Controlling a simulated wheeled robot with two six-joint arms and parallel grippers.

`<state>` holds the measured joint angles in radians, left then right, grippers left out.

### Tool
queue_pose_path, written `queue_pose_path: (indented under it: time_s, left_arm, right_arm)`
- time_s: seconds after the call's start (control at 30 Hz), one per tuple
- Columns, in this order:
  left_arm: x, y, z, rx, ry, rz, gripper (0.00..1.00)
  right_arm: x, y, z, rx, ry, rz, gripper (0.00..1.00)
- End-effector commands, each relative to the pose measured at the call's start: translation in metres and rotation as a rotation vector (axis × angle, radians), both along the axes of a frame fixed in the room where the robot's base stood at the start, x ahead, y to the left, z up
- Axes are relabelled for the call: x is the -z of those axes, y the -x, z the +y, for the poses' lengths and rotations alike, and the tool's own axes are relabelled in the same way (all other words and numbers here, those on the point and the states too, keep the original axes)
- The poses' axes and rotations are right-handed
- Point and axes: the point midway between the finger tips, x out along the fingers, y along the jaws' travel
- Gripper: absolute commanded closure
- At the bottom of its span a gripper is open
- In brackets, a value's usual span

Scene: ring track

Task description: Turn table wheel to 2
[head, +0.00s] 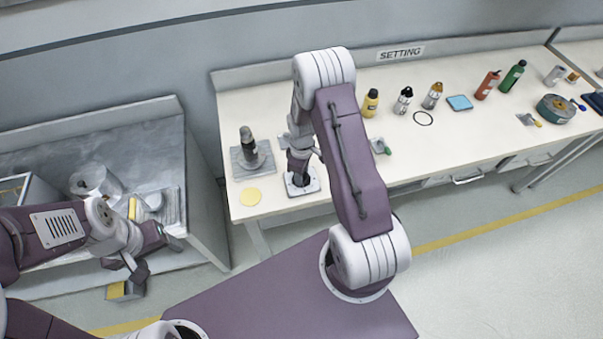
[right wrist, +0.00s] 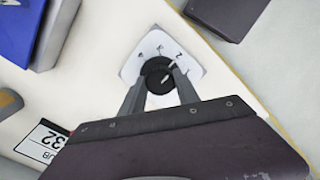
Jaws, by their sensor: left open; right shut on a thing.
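The table wheel is a round black knob (right wrist: 157,74) on a white plate (right wrist: 135,66) with printed marks. A figure like a 2 is printed at the plate's upper right, and a white line on the knob points up and right towards it. In the head view the plate (head: 312,187) lies near the table's front left edge, under my right gripper (head: 299,177). My right gripper, also in the right wrist view (right wrist: 160,85), is shut on the knob, one finger on each side. My left gripper (head: 132,268) is open and empty, low at the left, away from the wheel.
A green-handled item (head: 381,147) and several bottles stand to the right. A grey cluttered bench is at left.

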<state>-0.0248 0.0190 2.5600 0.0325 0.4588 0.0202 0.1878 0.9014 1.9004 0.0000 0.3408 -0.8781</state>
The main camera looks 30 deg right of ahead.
Motion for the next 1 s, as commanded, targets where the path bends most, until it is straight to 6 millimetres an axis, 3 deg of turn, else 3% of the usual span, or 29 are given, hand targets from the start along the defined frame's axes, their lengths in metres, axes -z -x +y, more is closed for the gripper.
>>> queue_pose_path:
  time_s: [0.07, 0.1, 0.17, 0.53, 0.8, 1.0]
  left_arm:
    - [0.0, 0.0, 0.0, 0.0, 0.0, 0.0, 0.32]
    - [0.0, 0.0, 0.0, 0.0, 0.0, 0.0, 0.32]
    - [0.0, 0.0, 0.0, 0.0, 0.0, 0.0, 0.32]
    - [0.001, 0.0, 0.0, 0.0, 0.0, 0.0, 0.32]
    - [0.005, 0.0, 0.0, 0.0, 0.0, 0.0, 0.32]
    - [0.006, 0.0, 0.0, 0.0, 0.0, 0.0, 0.32]
  right_arm:
    - [-0.002, -0.002, -0.001, 0.001, 0.001, -0.006, 1.0]
    - [-0.002, -0.002, -0.001, 0.001, 0.002, -0.007, 0.54]
    - [-0.001, -0.002, -0.001, 0.001, 0.001, -0.006, 0.41]
    - [-0.008, -0.001, 0.0, 0.001, 0.0, -0.004, 0.41]
    - [-0.066, -0.002, -0.001, 0.001, 0.002, -0.009, 0.41]
    - [-0.09, -0.001, -0.001, 0.001, 0.001, -0.005, 0.41]
